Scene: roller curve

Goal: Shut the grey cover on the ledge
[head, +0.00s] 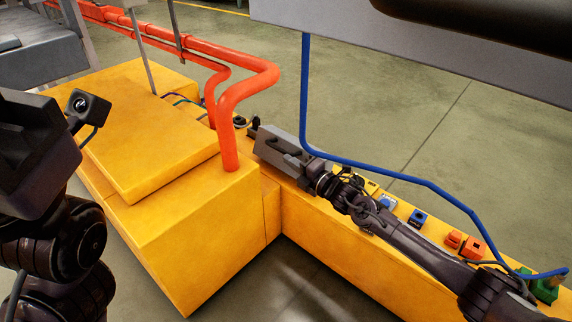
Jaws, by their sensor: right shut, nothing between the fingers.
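The yellow ledge (345,247) runs from the middle to the lower right. My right arm lies over it, and my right gripper (254,130) points up and left, shut and empty, close to the far end of the ledge behind the red pipe. I cannot clearly make out the grey cover; the gripper and pipe hide part of that area. A small dark round part with wires (239,122) shows just left of the fingertips; contact cannot be told. My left gripper (32,150) is a dark shape at the left edge, its fingers not clearly seen.
Red pipes (228,145) rise from the large yellow block (190,235) on the left. A blue hose (304,90) hangs down and runs along the ledge. A blue button box (417,218) and orange blocks (472,247) sit on the ledge. Open floor lies behind.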

